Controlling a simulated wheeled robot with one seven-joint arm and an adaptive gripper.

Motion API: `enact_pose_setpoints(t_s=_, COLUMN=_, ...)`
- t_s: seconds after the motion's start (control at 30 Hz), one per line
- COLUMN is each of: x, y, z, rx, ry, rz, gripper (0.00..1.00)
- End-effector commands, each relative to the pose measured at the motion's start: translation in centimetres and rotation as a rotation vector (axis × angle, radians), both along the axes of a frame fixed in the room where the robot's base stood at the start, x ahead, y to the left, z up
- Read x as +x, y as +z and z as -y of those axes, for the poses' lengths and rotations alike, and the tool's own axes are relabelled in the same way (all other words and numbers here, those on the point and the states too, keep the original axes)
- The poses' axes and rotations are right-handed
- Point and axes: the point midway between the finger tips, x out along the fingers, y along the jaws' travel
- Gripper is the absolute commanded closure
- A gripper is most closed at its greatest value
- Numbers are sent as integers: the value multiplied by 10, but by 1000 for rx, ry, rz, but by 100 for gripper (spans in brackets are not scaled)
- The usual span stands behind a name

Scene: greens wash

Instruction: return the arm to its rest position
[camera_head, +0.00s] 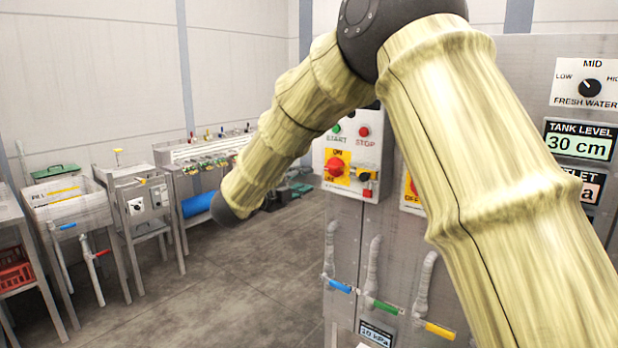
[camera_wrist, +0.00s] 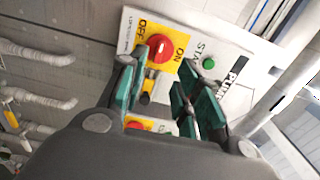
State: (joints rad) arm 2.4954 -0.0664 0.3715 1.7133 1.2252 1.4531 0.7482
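My arm (camera_head: 500,190) spans the head view, bent at a dark joint at the top, with its forearm sloping down to the left. My gripper (camera_wrist: 160,80) shows in the wrist view with its teal-padded fingers apart and nothing seen between the pads. It faces a control panel with a red rotary knob (camera_wrist: 161,47) on a yellow ON/OFF plate. I cannot tell how far the fingertips are from the panel. In the head view the fingers cannot be made out, and the red knob (camera_head: 335,168) is in plain sight.
A steel cabinet (camera_head: 345,235) stands close on the right, with protruding pipes carrying blue, green (camera_head: 384,306) and yellow handles. Sinks (camera_head: 70,205) and a blue roll (camera_head: 197,204) line the left. The floor (camera_head: 230,290) between is clear.

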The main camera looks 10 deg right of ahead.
Motion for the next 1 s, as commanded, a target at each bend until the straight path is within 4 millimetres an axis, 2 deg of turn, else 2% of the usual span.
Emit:
enact_pose_setpoints(t_s=0.2, x=-7, y=0, z=-8, rx=0, ry=-1, rz=0, gripper=67)
enact_pose_setpoints(t_s=0.47, x=-7, y=0, z=-9, rx=0, ry=-1, rz=0, gripper=67)
enact_pose_setpoints(t_s=0.57, x=-6, y=-7, z=-7, rx=-8, ry=7, rz=-14, gripper=67)
enact_pose_setpoints(t_s=0.67, x=-4, y=-33, z=-4, rx=-40, ry=39, rz=-70, gripper=67)
enact_pose_setpoints(t_s=0.73, x=-2, y=-63, z=1, rx=-81, ry=80, rz=-138, gripper=67)
enact_pose_setpoints(t_s=0.87, x=-4, y=-136, z=8, rx=-173, ry=185, rz=-303, gripper=67)
enact_pose_setpoints(t_s=1.0, x=-18, y=-216, z=15, rx=-266, ry=307, rz=-487, gripper=67)
